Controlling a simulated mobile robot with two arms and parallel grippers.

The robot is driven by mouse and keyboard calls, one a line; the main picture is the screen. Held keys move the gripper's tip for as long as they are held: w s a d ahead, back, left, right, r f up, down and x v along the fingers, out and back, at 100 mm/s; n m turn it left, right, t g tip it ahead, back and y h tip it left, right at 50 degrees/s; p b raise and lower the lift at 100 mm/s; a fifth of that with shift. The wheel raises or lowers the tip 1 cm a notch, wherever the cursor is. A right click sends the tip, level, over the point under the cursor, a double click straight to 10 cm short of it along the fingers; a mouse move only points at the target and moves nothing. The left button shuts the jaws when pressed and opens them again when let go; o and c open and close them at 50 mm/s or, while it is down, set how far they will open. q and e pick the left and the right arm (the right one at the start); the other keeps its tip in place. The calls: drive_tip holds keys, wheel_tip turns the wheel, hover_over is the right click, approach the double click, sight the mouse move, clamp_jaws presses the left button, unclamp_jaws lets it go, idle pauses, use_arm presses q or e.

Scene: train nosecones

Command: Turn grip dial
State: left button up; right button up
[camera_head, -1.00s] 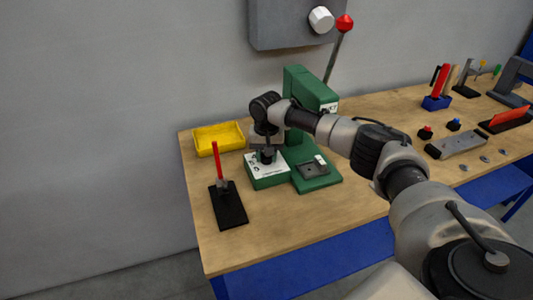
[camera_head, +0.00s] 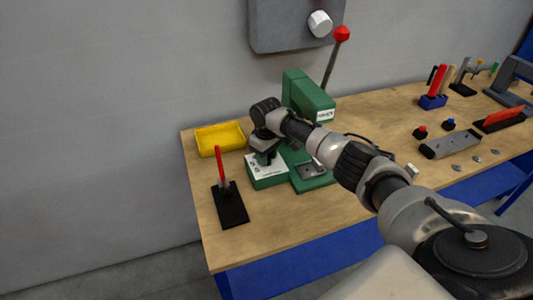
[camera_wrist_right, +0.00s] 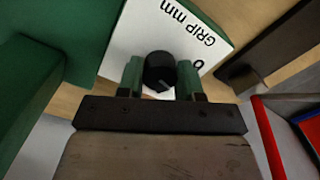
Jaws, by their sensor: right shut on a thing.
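The grip dial (camera_wrist_right: 159,72) is a small black knob with a light pointer mark. It stands on a white plate lettered "GRIP mm" (camera_wrist_right: 140,32), on top of a small green box (camera_head: 266,181) at the left of the green press (camera_head: 310,96). My right gripper (camera_head: 267,158) points down over the box and is shut on the dial. In the right wrist view, its two green-padded fingers (camera_wrist_right: 160,80) flank the knob. In the head view the gripper hides the dial. My left gripper is in no view.
A yellow tray (camera_head: 220,139) lies behind and to the left. A black base with an upright red handle (camera_head: 230,205) stands left of the box. The press lever with a red knob (camera_head: 342,34) rises behind. The table's front left is clear.

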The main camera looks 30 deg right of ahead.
drive_tip(key=n, duration=0.4)
drive_tip(key=shift+w+r+n+p, duration=0.1)
drive_tip(key=shift+n+p, duration=0.2)
drive_tip(key=n, duration=0.4)
drive_tip(key=shift+n, duration=0.4)
drive_tip(key=o, duration=0.9)
